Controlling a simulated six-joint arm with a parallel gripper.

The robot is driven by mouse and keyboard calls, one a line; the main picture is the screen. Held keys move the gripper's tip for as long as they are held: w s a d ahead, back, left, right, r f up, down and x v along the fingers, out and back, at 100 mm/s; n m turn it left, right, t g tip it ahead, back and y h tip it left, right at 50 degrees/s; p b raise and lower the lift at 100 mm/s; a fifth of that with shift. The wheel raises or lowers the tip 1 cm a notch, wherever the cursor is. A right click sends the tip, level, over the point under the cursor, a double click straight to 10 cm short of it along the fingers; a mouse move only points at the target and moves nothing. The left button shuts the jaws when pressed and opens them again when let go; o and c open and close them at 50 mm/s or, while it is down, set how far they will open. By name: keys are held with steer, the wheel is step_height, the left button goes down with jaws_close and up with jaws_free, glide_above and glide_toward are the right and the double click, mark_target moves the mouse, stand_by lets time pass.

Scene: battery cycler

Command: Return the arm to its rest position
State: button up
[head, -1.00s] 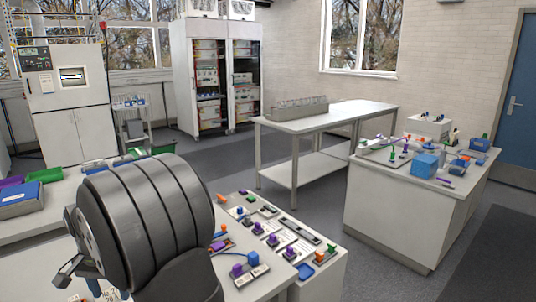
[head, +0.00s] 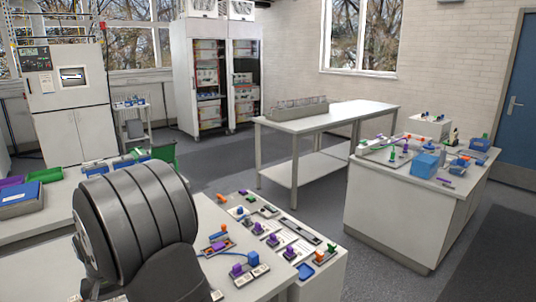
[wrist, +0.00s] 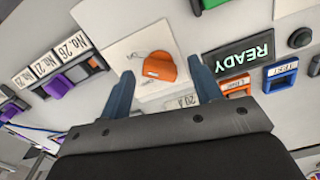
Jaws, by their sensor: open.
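My gripper (wrist: 163,92) shows in the wrist view with its two blue-grey fingers apart and nothing between the tips. Beyond the fingers, an orange piece (wrist: 159,66) rests on a pale square plate (wrist: 140,50) on a light panel. I cannot tell the gap between the fingertips and the panel. In the head view my large dark arm link fills the lower left, and the gripper is hidden behind it.
A READY display (wrist: 239,57) and a blue TEST part (wrist: 281,75) sit at the right of the wrist view. A numbered purple-handled block (wrist: 59,85) is at the left. In the head view, the near bench (head: 325,283) holds several small coloured fixtures; open floor lies beyond.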

steer(key=n, duration=0.4)
steer(key=shift+n, duration=0.4)
steer(key=n, duration=0.4)
steer(key=shift+n, duration=0.4)
steer(key=o, duration=0.9)
steer(key=s+a+r+n, duration=0.1)
steer(key=s+r+n, duration=0.4)
steer(key=r, duration=0.4)
steer(key=s+a+r+n, duration=0.1)
steer(key=s+r+n, duration=0.35)
steer(key=r, duration=0.35)
steer(key=shift+n, duration=0.45)
steer(key=f, duration=0.9)
steer(key=shift+d+f, duration=0.2)
